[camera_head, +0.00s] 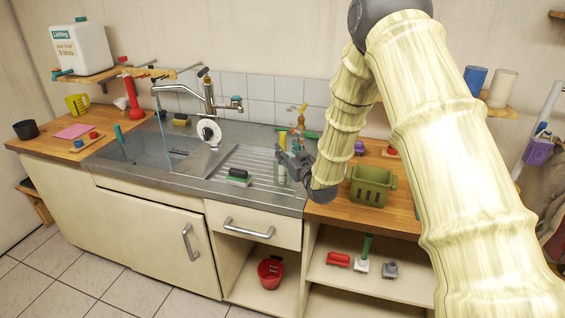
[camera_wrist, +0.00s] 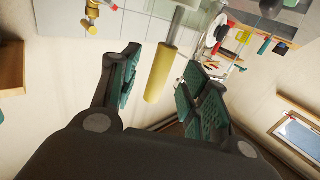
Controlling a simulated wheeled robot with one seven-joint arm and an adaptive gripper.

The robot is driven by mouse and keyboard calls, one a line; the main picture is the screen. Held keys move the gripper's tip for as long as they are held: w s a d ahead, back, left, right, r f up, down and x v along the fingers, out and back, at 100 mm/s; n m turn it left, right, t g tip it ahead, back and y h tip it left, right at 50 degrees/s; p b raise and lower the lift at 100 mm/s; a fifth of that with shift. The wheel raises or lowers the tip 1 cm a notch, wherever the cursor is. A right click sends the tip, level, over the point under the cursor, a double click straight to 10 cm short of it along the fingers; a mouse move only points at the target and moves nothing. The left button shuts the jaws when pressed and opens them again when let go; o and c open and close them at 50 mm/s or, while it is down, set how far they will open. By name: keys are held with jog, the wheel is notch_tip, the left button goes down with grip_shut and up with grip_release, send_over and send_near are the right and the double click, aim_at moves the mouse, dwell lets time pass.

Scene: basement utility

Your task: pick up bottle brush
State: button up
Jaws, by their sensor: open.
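The bottle brush appears to be the item with a long yellow cylindrical head (camera_wrist: 158,74) and a pale stem in the wrist view. It shows between my two finger pads, with visible space on both sides. In the head view a yellow upright tip (camera_head: 282,139) stands at the back right of the drainboard, beside my gripper (camera_head: 284,164). My gripper (camera_wrist: 160,84) is open, its green-padded fingers apart. Neither finger visibly touches the brush. Its lower part is hard to make out in the head view.
A brass tap (camera_head: 301,115) stands close behind my gripper. A green basket (camera_head: 371,186) sits on the right worktop. A green-and-black sponge (camera_head: 238,177) lies on the drainboard (camera_head: 262,160). The sink (camera_head: 150,150) and steel mixer tap (camera_head: 207,92) are to the left.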

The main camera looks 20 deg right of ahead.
aim_at(284, 148)
jog(key=shift+w+a+f+p, duration=0.1)
jog(key=shift+w+p, duration=0.15)
jog(key=shift+w, duration=0.45)
jog(key=shift+w+a+r+p, duration=0.1)
jog(key=shift+w+p, duration=0.15)
jog(key=shift+w, duration=0.45)
jog(key=shift+w+a+f+p, duration=0.1)
jog(key=shift+w+p, duration=0.15)
jog(key=shift+w, duration=0.45)
grip_shut()
